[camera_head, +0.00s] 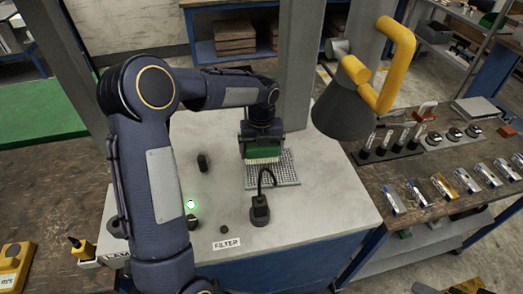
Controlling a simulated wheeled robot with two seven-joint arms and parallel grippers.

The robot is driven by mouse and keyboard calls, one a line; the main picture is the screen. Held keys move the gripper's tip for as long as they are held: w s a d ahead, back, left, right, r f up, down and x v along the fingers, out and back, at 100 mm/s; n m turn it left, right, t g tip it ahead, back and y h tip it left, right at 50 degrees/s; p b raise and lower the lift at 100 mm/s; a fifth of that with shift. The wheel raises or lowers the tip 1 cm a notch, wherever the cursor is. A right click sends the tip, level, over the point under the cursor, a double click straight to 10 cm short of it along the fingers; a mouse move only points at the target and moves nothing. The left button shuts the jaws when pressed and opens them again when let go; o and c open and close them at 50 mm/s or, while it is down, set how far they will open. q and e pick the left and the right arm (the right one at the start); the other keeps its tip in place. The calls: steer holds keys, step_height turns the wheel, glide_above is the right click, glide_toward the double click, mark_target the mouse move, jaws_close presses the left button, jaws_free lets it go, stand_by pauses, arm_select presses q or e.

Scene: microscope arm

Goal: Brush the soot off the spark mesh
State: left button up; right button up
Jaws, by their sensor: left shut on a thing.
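My left gripper (262,131) is shut on a green brush (261,150) with pale bristles facing down. The spark mesh (287,174) is a grey gridded sheet lying flat on the light worktop. The brush is over the mesh's far left part. I cannot tell whether the bristles touch it. The brush and gripper hide part of the mesh's far edge. Soot cannot be made out at this size. My right gripper is not in view.
A black stand with a curved stem (260,209) stands at the mesh's near edge. A small black block (203,162) is to the left. A grey hood with a yellow handle (347,106) hangs to the right. A FILTER label (226,244) lies at the front. Worktop left of the mesh is mostly clear.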

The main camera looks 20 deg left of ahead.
mark_target(264, 176)
arm_select(q)
steer(key=shift+r, duration=0.65)
steer(key=shift+f, duration=0.1)
steer(key=s+d, duration=0.2)
steer(key=s, duration=0.1)
steer(key=shift+s+d+f+b, duration=0.1)
steer(key=shift+s+b, duration=0.2)
steer(key=shift+b, duration=0.1)
steer(key=shift+w+f+b, duration=0.1)
steer(key=shift+f+b, duration=0.35)
steer(key=shift+f, duration=0.15)
steer(key=shift+f+b, duration=1.3)
steer(key=shift+f, duration=0.15)
steer(key=shift+f, duration=0.35)
